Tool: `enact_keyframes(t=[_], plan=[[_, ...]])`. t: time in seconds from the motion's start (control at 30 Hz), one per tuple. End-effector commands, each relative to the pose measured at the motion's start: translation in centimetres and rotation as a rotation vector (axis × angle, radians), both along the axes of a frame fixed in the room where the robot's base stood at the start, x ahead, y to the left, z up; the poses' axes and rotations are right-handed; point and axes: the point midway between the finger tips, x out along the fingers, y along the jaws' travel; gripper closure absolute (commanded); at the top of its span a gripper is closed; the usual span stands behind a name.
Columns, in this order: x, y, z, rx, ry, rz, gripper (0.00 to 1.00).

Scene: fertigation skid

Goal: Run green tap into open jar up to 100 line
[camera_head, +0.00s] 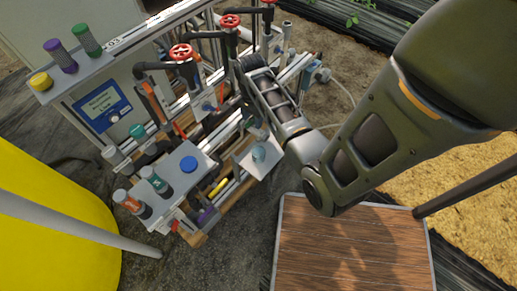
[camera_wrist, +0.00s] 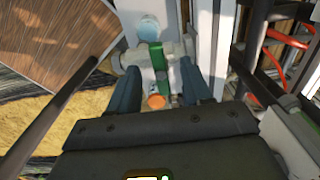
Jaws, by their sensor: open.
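My gripper (camera_wrist: 160,72) is open in the wrist view, with one dark finger on each side of a small pale pipe fitting. The green tap (camera_wrist: 153,55) shows just beyond and between the fingertips; I cannot tell whether they touch it. An orange round part (camera_wrist: 156,101) lies between the fingers. The open jar (camera_wrist: 148,29), pale blue from above, stands upright on a grey plate past the tap. It also shows in the head view (camera_head: 258,154), on a small plate below my arm. Its fill level and 100 line cannot be read. My arm largely hides the tap in the head view.
Red handwheels (camera_head: 183,53) and dark pipes crowd the skid. Capped jars stand on its upper shelf (camera_head: 75,78) and lower shelf (camera_head: 187,163). A wooden tabletop (camera_head: 345,250) is clear at the front right. A yellow tank (camera_head: 50,230) stands at left.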

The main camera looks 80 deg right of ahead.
Motion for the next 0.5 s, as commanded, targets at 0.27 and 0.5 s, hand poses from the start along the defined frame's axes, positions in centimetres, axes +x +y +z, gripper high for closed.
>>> enact_keyframes(t=[0.27,0.5], plan=[[0.1,-0.1,3.4,-0.002,-0.002,0.0,0.51],[0.0,0.0,6.8,-0.001,0.0,0.0,0.51]])
